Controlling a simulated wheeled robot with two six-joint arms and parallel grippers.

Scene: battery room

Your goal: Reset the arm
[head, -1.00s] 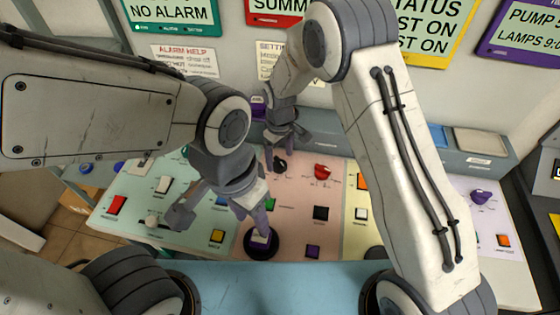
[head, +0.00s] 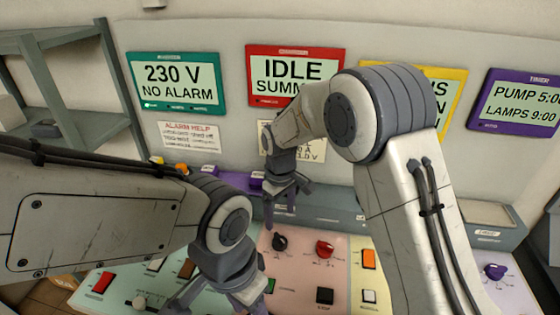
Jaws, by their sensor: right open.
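My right gripper (head: 285,205) hangs in front of the back ledge, above the console's pink section. Its fingers are spread, and I see nothing between them. My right arm bends over from the right. My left gripper (head: 218,304) is low in the view over the console's green section, with its fingers apart and their ends cut off by the bottom edge. A black knob (head: 280,243) and a red knob (head: 325,249) sit on the console below and right of my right gripper. Neither gripper visibly holds anything.
Wall screens hang behind: green (head: 174,82), red (head: 295,75), yellow, partly hidden by my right arm, and purple (head: 519,103). A grey shelf rack (head: 65,85) stands at left. The console has a red switch (head: 103,282) and a purple knob (head: 494,271).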

